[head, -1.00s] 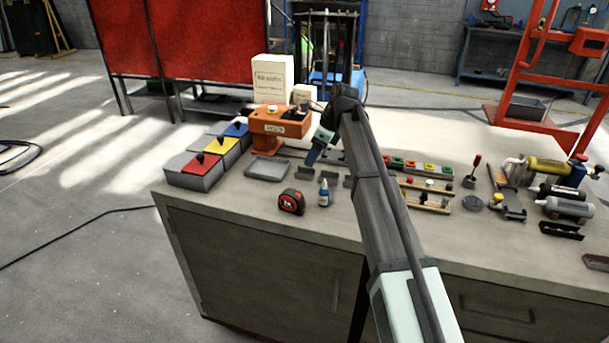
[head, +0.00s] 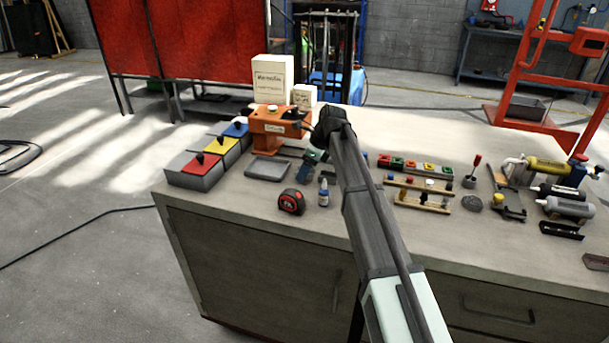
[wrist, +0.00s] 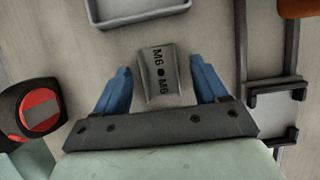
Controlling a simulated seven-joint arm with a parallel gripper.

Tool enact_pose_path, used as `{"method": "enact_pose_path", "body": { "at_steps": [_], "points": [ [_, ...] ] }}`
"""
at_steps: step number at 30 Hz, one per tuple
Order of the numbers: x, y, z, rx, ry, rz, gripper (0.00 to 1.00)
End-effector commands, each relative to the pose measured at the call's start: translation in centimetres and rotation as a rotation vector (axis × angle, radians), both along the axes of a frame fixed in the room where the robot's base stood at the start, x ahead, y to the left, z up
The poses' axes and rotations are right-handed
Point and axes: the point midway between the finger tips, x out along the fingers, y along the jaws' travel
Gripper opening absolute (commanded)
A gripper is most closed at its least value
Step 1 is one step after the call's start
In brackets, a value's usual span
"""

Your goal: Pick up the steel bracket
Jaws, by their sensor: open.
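The steel bracket (wrist: 157,75) is a small grey piece with raised side edges, a dark hole and the marking "M6" twice. In the wrist view it lies on the bench between the two blue fingertips of my gripper (wrist: 161,80). The fingers are open, one on each side, with a gap to the bracket on both sides. In the head view my gripper (head: 304,176) points down at the bench behind the blue bottle, and I cannot make out the bracket there.
A grey tray (head: 267,169) lies left of my gripper, with an orange machine (head: 275,130) behind it. A red-and-black tape measure (head: 291,202) and a small blue bottle (head: 324,193) stand in front. In the wrist view, a dark metal frame (wrist: 290,55) lies to the right.

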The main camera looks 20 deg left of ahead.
Motion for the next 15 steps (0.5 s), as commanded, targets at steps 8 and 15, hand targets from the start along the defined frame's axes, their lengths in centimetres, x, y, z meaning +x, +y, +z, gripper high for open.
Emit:
{"method": "enact_pose_path", "body": {
  "at_steps": [8,15],
  "points": [
    [0.0,-0.03,0.03,0.0,0.0,0.0,0.48],
    [0.0,-0.03,0.04,0.0,0.0,0.0,0.25]
  ]
}}
